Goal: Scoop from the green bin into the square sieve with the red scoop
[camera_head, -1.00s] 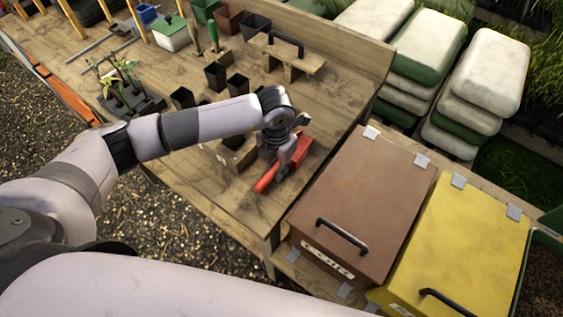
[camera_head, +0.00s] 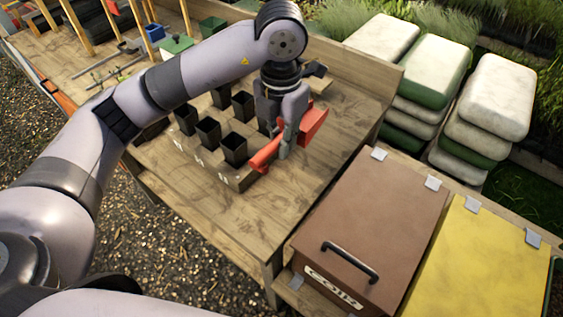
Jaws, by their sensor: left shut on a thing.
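My left gripper (camera_head: 286,140) is shut on the red scoop (camera_head: 314,122). It holds the scoop above the wooden bench, beside the black pots. The scoop's handle (camera_head: 262,158) points to the lower left, and its wider part is at the upper right of the fingers. The gripper covers the scoop's middle. I cannot tell whether anything is in the scoop. I cannot make out the square sieve. The green bin does not show clearly now; only a dark strip lies at the right edge beyond the yellow lid. My right gripper is out of view.
Several black pots (camera_head: 235,149) stand in a wooden holder on the bench (camera_head: 215,215). A brown lidded bin (camera_head: 375,225) and a yellow lidded bin (camera_head: 475,265) stand to the right. Pale and green sacks (camera_head: 495,95) are stacked behind. The bench's front right part is clear.

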